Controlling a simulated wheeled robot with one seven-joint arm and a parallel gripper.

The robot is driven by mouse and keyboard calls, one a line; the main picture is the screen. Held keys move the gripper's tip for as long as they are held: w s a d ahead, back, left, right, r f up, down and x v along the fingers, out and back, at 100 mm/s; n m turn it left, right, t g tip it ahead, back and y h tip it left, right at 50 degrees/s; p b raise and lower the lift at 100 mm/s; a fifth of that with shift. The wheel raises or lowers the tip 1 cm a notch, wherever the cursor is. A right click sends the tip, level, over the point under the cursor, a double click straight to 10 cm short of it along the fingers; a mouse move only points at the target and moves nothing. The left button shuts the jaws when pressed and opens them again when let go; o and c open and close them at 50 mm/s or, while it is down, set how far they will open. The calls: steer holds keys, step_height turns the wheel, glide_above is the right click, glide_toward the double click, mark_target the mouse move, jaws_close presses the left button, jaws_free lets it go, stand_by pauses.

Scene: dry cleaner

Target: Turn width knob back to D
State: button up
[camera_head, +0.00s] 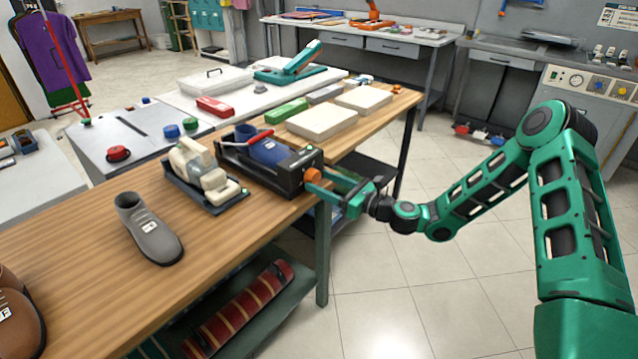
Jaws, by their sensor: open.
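A black shoe stretcher (286,180) sits at the right edge of the wooden table, with a dark blue shoe (268,152) on it and a red lever (250,140) above. An orange width knob (312,175) sticks out of its right end, facing my arm. My green gripper (318,184) reaches in from the right with its open fingers at the knob. I cannot tell whether they touch it. The knob's setting and any letter D are too small to read.
A beige shoe form on a dark base (203,178) and a grey shoe (149,230) stand left of the stretcher on the wooden table (85,245). Pale blocks (322,121) lie behind it. Rolled red striped cloth (240,310) lies on the lower shelf. The tiled floor at right is clear.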

steer(key=shift+w+a, duration=0.35)
steer(key=shift+a, duration=0.15)
steer(key=c, duration=1)
steer(key=shift+c, duration=0.2)
